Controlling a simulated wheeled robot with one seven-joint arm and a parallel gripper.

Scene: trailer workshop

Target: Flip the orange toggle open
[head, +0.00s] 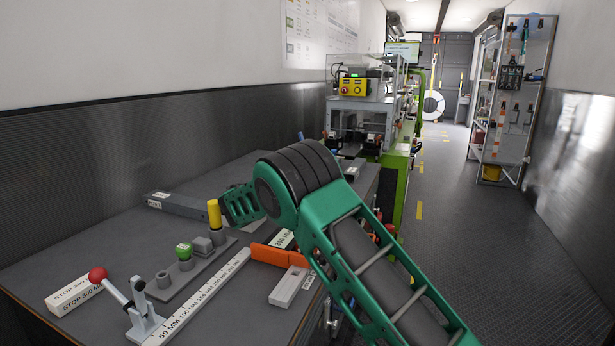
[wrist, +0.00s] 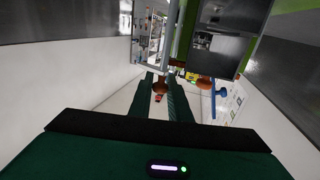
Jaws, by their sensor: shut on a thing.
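In the wrist view my gripper (wrist: 161,78) has its two dark green fingers closed around an orange-brown piece, the orange toggle (wrist: 160,87), which shows between them. The fingers and the toggle are small and dim here, so the toggle's angle is hard to tell. A small red thing (wrist: 158,98) shows between the fingers, nearer the palm. In the head view my green arm crosses the middle, and I cannot make out the gripper's fingertips or the held toggle there.
Right of the fingers in the wrist view are another orange part (wrist: 205,83) and a blue handle (wrist: 221,92). The head view shows a dark bench (head: 110,240) with a red-knobbed clamp (head: 98,275), a ruler (head: 205,295) and an orange block (head: 277,256). The aisle (head: 450,220) at right is clear.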

